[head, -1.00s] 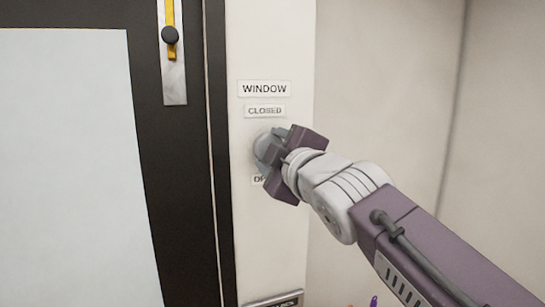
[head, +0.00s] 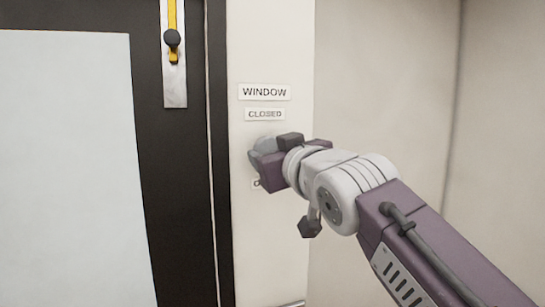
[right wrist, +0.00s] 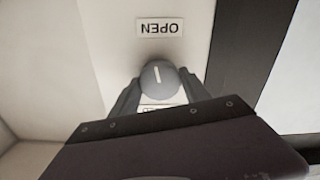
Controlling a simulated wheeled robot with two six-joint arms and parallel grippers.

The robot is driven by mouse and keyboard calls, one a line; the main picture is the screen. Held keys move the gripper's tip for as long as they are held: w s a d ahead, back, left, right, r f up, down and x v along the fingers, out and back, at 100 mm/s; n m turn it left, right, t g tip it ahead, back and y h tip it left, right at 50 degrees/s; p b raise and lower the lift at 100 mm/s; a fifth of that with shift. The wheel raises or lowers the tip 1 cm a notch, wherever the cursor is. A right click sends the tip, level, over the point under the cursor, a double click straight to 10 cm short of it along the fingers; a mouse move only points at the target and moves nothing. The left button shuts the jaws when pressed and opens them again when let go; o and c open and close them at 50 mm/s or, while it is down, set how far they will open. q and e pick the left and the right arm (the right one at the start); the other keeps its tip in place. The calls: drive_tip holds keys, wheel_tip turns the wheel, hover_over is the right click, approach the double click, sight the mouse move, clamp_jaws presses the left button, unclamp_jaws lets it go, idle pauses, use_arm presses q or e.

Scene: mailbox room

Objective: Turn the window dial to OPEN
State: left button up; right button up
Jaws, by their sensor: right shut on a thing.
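The window dial (head: 262,147) is a round grey knob on the white wall panel, mostly hidden behind my right gripper (head: 268,158) in the head view. My right gripper is shut on it, with a dark finger on each side of the knob (right wrist: 160,80) in the right wrist view. A short white mark on the knob stands nearly upright in that view. The OPEN label (right wrist: 162,28) appears upside down above the knob there. The CLOSED label (head: 265,114) sits above the dial in the head view, under the WINDOW label (head: 264,92). My left gripper is not in view.
A dark frame (head: 175,190) with a pale pane (head: 70,170) stands left of the panel. A metal strip with a yellow slot and black knob (head: 172,38) is on the frame. The wall to the right is bare.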

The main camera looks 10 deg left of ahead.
drive_tip(key=shift+m, duration=0.7)
drive_tip(key=o, duration=1.4)
drive_tip(key=b+v, duration=0.4)
drive_tip(key=v, duration=0.5)
drive_tip(key=shift+b, duration=0.3)
